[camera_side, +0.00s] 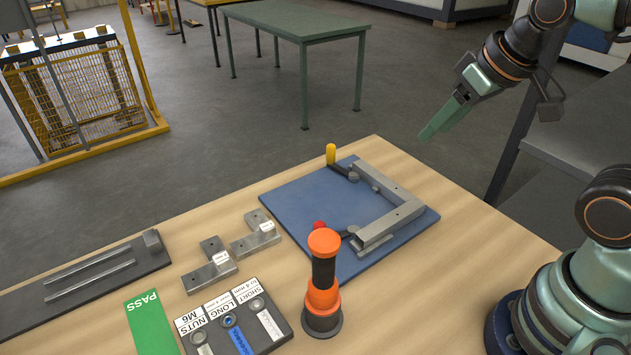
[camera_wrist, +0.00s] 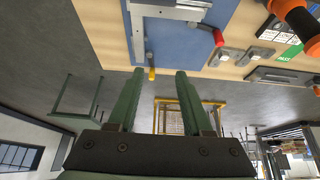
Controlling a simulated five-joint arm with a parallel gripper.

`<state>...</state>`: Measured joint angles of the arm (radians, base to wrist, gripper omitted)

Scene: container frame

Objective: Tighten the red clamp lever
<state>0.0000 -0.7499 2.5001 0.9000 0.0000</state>
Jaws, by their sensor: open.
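The red clamp lever (camera_side: 319,225) shows only as a red tip at the front of the blue plate (camera_side: 290,198) in the side view, partly hidden behind an orange-and-black tool. In the wrist view the red lever (camera_wrist: 219,38) shows more fully, beside the metal frame. A yellow lever (camera_side: 331,154) stands upright at the plate's back edge; it also shows in the wrist view (camera_wrist: 152,73). The grey metal frame (camera_side: 400,212) lies on the plate. My gripper (camera_side: 432,132) is open and empty, in the air right of and above the plate, well apart from the red lever.
The orange-and-black tool (camera_side: 323,270) stands upright close in front of the red lever. Metal brackets (camera_side: 212,268), a labelled parts tray (camera_side: 240,325), a green PASS card (camera_side: 150,322) and a dark rail fixture (camera_side: 80,280) lie to the left. The table's right back corner is clear.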

